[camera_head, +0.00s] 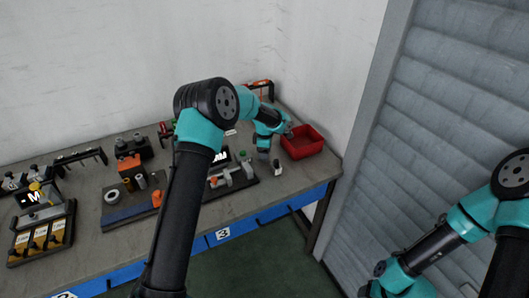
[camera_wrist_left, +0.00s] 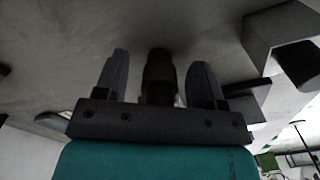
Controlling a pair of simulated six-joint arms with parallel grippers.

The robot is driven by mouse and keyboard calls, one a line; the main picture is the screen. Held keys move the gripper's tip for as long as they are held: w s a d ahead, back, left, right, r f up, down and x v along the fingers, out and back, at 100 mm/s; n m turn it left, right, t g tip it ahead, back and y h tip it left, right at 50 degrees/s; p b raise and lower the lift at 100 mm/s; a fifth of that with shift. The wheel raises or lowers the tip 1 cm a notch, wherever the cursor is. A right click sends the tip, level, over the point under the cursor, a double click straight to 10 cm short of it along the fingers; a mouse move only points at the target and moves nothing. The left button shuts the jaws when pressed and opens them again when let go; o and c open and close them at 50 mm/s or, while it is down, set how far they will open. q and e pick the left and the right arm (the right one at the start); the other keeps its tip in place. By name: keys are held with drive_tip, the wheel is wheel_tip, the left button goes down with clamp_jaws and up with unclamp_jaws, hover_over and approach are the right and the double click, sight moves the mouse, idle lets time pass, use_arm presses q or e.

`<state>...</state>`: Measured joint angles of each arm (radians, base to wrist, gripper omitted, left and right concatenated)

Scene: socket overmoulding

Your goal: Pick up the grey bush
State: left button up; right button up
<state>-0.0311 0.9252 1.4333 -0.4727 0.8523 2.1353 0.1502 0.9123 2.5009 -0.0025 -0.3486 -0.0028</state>
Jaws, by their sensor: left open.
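My left gripper (camera_wrist_left: 160,58) is open, with its two fingers spread apart in the left wrist view. A dark upright cylindrical part (camera_wrist_left: 159,80) shows in the gap between them, with space on both sides; the picture is too dark to tell whether it is the grey bush. In the head view, my left arm reaches over the table, and its fingers are too small to make out. A small grey part (camera_head: 276,166), possibly the bush, stands by the wrist end. My right arm is at the lower right; its fingers are not visible.
A red bin (camera_head: 302,142) stands at the table's right end. A blue-fronted fixture (camera_head: 130,212) with rings and an orange block is left of my left arm. A tray with yellow parts (camera_head: 40,238) lies far left. A grey shutter (camera_head: 450,110) is on the right.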

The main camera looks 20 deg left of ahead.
use_arm(q)
drive_tip(key=c, duration=1.1)
drive_tip(key=shift+o, duration=0.2)
drive_tip(key=shift+r, duration=0.15)
drive_tip(key=shift+r, duration=1.45)
drive_tip(key=shift+s+d+r, duration=0.1)
drive_tip(key=shift+s+r, duration=0.1)
drive_tip(key=shift+r, duration=0.05)
drive_tip(key=s+d, duration=0.1)
drive_tip(key=s, duration=0.4)
drive_tip(key=s+d+r, duration=0.1)
drive_tip(key=s+d, duration=0.1)
drive_tip(key=s, duration=0.2)
drive_tip(key=s+d, duration=0.2)
drive_tip(key=s, duration=0.3)
drive_tip(key=shift+s+d+r, duration=0.1)
drive_tip(key=shift+s+r, duration=0.1)
drive_tip(key=shift+s, duration=0.15)
drive_tip(key=shift+m, duration=0.3)
